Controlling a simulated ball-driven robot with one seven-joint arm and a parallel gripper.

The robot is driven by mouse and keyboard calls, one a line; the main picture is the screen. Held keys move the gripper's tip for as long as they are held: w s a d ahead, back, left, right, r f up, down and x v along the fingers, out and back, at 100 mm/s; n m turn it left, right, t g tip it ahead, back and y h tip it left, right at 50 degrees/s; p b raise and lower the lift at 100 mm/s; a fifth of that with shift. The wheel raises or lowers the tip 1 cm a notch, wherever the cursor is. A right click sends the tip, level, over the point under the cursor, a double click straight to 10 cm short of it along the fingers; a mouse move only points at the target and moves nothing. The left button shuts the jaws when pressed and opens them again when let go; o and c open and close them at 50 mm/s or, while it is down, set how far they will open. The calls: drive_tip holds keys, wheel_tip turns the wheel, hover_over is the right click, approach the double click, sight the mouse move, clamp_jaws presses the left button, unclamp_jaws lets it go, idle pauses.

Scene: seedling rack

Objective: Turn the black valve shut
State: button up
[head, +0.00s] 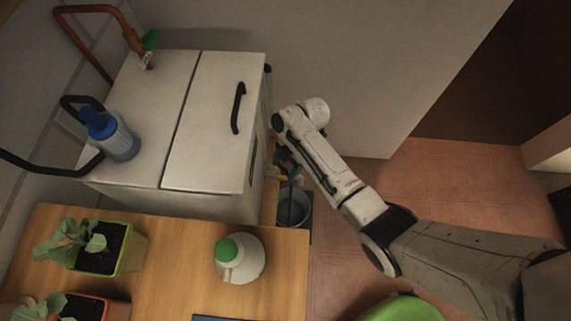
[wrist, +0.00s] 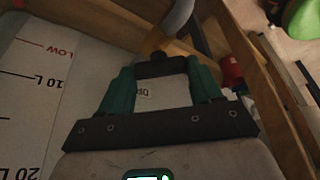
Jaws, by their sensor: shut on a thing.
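The black valve (wrist: 162,68) is a dark handle on a brass-coloured tap (wrist: 154,42), seen in the upper middle of the wrist view. My gripper (wrist: 160,72) has two teal fingers, one at each end of the handle, and is shut on it. In the head view my gripper (head: 284,163) is beside the right side of the white tank (head: 215,120), low by the tap. The arm and gripper hide most of the valve there, so its turn angle is unclear.
A grey bucket (head: 294,208) stands below the tap. A wooden table (head: 180,255) holds potted seedlings and a green-capped white jug (head: 240,258). A green-handled valve (head: 150,42) sits on a copper pipe behind. A blue-topped bottle (head: 110,132) stands left. Open tiled floor lies right.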

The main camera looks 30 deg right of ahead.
drive_tip(key=shift+r+m+p, duration=0.1)
drive_tip(key=shift+m+p, duration=0.2)
drive_tip(key=shift+m, duration=0.1)
drive_tip(key=m+t+p, duration=0.1)
drive_tip(key=m+p, duration=0.1)
drive_tip(key=m, duration=0.1)
drive_tip(key=shift+s+m+t, duration=0.15)
drive_tip(key=shift+m+t, duration=0.15)
drive_tip(key=shift+s+m+t+h+p, duration=0.15)
drive_tip(key=shift+m+t+p, duration=0.4)
drive_tip(key=shift+m, duration=0.65)
drive_tip(key=shift+w+m+t+h+p, duration=0.1)
drive_tip(key=shift+m+t+h+p, duration=0.15)
drive_tip(key=shift+m+t+p, duration=0.65)
drive_tip(key=shift+m+g+b, duration=0.3)
drive_tip(key=shift+m+g, duration=0.1)
drive_tip(key=shift+g, duration=0.05)
drive_tip(key=o, duration=1.1)
drive_tip(key=shift+c, duration=0.2)
drive_tip(key=p+v, duration=0.1)
drive_tip(key=v, duration=0.9)
drive_tip(key=shift+r, duration=0.3)
drive_tip(key=shift+s, duration=0.1)
